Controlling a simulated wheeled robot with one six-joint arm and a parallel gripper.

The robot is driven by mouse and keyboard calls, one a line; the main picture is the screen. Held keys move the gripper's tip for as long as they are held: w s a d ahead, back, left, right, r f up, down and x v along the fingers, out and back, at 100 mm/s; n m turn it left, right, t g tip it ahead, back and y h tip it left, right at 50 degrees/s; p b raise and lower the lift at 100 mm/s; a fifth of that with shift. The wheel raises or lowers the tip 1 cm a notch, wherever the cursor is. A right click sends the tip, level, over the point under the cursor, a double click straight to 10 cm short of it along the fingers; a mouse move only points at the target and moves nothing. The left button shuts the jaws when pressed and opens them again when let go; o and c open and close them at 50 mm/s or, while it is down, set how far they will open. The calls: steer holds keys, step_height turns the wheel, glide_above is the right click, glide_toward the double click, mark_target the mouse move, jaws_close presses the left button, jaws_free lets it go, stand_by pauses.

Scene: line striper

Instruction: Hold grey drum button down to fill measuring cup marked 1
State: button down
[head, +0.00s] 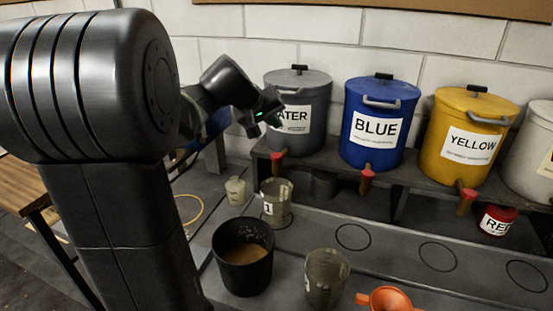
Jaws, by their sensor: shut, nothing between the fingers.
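The measuring cup marked 1 (276,207) stands upright on the lower surface, just under and in front of that tap. Its contents are hard to make out. My gripper (264,118) is shut and empty, in front of the drum's left side and above the tap in the picture. Whether it touches the drum cannot be told.
A blue drum (377,105) and a yellow drum (462,110) stand to the right, with taps. A black bucket (243,279) of brown liquid, another cup (322,285) and an orange funnel (388,300) stand in front. A small pale cup (236,191) stands left of cup 1.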

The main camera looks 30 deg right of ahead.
steer(key=b, duration=0.4)
glide_above(274, 157)
step_height(274, 157, down, 6)
steer(key=shift+r, duration=0.2)
steer(key=shift+f+b, duration=0.35)
steer(key=shift+f, duration=0.2)
steer(key=shift+f, duration=0.15)
stand_by(1.0)
steer(key=shift+f+b, duration=0.3)
steer(key=shift+b, duration=0.25)
steer(key=shift+f+b, duration=0.45)
stand_by(1.3)
stand_by(1.8)
steer(key=shift+r+p, duration=0.55)
steer(key=shift+r, duration=0.35)
steer(key=shift+r, duration=0.1)
steer(key=shift+r+p, duration=1.75)
steer(key=shift+r, duration=0.7)
